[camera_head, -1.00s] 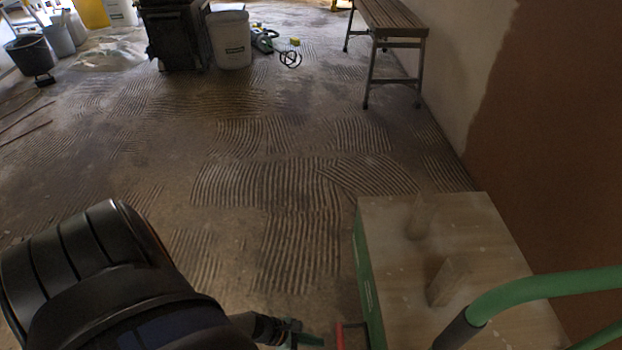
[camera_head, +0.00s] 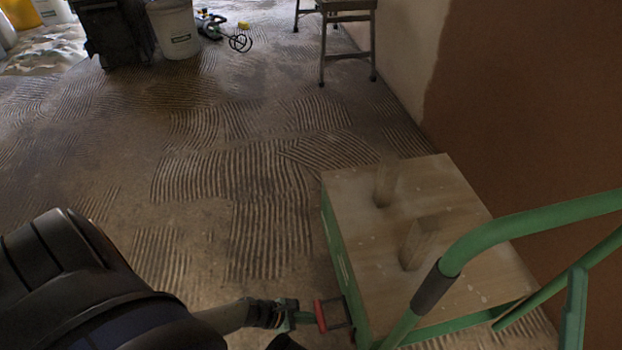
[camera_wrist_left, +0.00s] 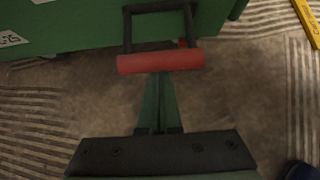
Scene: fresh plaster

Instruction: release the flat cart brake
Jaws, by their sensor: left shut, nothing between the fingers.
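The flat cart (camera_head: 345,210) has a pale wooden deck and a green frame. On its left side, a dark bracket carries a red bar, the brake pedal (camera_head: 320,316). In the left wrist view the red bar (camera_wrist_left: 160,62) lies across the top middle, held by two dark arms from the green cart side. My left gripper (camera_head: 301,318) is shut and empty, just left of the red bar. In the wrist view its closed fingertips (camera_wrist_left: 159,78) reach the bar's near edge; I cannot tell whether they touch. My right gripper is out of view.
The green push handle (camera_head: 530,220) rises at the right front. A brown plaster wall (camera_head: 540,110) runs along the right. A yellow tool (camera_wrist_left: 308,18) shows in the wrist view. Ridged floor on the left is clear.

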